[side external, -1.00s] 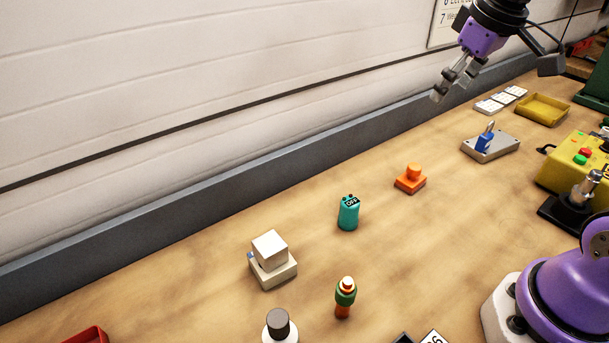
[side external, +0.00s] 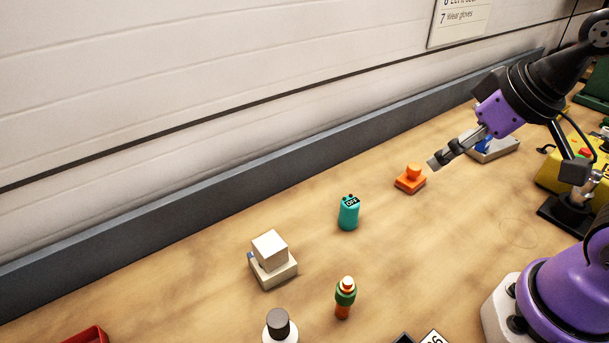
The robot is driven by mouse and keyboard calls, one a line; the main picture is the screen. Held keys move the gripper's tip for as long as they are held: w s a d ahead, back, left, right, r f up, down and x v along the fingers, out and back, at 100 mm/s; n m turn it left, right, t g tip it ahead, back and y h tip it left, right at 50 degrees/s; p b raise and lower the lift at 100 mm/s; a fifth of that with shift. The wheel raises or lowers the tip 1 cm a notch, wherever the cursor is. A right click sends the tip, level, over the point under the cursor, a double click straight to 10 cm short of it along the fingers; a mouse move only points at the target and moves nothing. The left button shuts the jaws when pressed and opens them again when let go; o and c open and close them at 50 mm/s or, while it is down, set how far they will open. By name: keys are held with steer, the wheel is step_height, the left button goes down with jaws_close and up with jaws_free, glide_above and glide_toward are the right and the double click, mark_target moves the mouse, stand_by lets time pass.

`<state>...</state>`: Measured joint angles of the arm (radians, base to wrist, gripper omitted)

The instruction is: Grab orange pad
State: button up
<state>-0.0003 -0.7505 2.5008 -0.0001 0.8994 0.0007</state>
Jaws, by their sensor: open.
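The orange pad (side external: 409,184) is a small flat square with a round orange knob on top, lying on the wooden bench right of the middle of the side external view. My gripper (side external: 434,163) is open and empty, just right of the pad and slightly above the knob's level in the picture. Its fingers point down and left toward the pad. A small gap shows between the fingertips and the knob, and I cannot tell the exact height or depth between them.
A teal canister (side external: 348,213) stands left of the pad. A white block on a base (side external: 271,260) and a green-orange bottle (side external: 344,297) stand nearer. A grey plate with a blue part (side external: 497,150) lies behind my gripper. A yellow control box (side external: 557,176) is at right. Bench around the pad is clear.

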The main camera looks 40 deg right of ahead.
steer(key=shift+c, duration=0.6)
steer(key=w+d+f+m+g, duration=0.1)
steer(key=w+d+m+g, duration=0.1)
steer(key=w+d, duration=0.1)
steer(key=w+d+f+m+g, duration=0.1)
steer(key=w+d+f+m, duration=0.1)
steer(key=w+d+m, duration=0.1)
steer(key=w+d+f+m+g, duration=0.2)
steer(key=w+d+m, duration=0.1)
steer(key=w+d, duration=0.1)
steer(key=shift+w+d+f+g, duration=0.1)
steer(key=shift+w+d+g, duration=0.2)
steer(key=shift+d, duration=0.2)
glide_above(415, 165)
steer(key=f, duration=0.4)
steer(key=shift+s+f, duration=0.3)
steer(key=shift+f, duration=0.05)
steer(key=f, duration=0.5)
steer(key=shift+w+f, duration=0.2)
steer(key=shift+w, duration=0.05)
